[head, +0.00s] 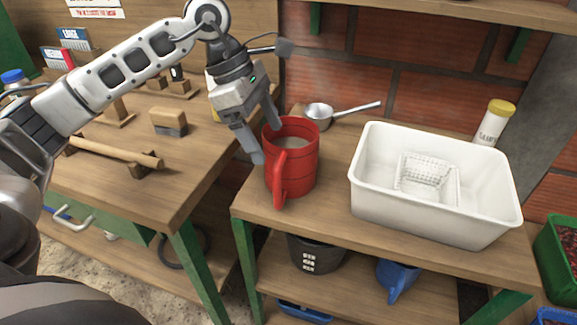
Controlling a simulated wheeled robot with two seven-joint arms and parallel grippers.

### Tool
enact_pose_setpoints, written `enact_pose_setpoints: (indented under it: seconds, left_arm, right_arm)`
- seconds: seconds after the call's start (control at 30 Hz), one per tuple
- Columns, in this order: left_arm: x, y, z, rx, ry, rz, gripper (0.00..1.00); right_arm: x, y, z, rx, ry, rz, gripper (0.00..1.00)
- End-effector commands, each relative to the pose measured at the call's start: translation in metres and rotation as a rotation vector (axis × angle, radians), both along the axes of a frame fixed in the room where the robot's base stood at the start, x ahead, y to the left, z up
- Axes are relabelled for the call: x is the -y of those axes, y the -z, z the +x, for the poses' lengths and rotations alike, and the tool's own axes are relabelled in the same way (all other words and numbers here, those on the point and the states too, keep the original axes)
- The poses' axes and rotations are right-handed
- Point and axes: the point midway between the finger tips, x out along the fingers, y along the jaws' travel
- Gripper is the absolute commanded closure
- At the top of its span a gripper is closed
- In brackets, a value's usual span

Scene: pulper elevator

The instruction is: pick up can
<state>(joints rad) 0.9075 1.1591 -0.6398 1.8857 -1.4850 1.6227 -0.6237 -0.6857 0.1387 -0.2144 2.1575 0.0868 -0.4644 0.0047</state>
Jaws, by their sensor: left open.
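A red can (307,165) with a side handle stands upright on the small wooden table. It holds something pale grey-brown inside. Its handle points toward me. My left gripper (262,143) reaches down from above at the can's left side. Its jaws are open, with one finger outside the can on the left and the other by the rim at the back left. I cannot tell whether either finger touches the can. My right gripper is not in view.
A white basin (365,200) with a small basket inside stands right of the can. A metal ladle (320,112) lies behind the can. A yellow-capped bottle (492,124) stands behind the basin. A workbench (170,190) with brushes is at left.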

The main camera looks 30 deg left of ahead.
Motion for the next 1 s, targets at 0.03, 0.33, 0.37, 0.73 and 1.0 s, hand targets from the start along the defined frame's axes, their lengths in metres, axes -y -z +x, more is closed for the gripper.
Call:
enact_pose_setpoints:
  seconds: [0.03,0.33,0.37,0.73,1.0]
  left_arm:
    - [0.004,0.01,0.0,-0.004,0.002,-0.001,0.2]
    - [0.013,0.033,0.003,-0.002,0.001,-0.002,0.2]
    - [0.015,0.036,0.002,-0.003,0.002,-0.002,0.2]
    - [0.03,0.077,0.002,-0.001,0.001,-0.002,0.2]
    - [0.03,0.078,0.003,0.0,0.0,-0.002,0.34]
  right_arm:
    - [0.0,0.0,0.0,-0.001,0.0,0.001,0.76]
    - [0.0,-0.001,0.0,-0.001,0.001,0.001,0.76]
    - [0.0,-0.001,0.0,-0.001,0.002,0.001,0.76]
    - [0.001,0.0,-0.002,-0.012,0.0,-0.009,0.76]
    - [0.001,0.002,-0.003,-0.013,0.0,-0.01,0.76]
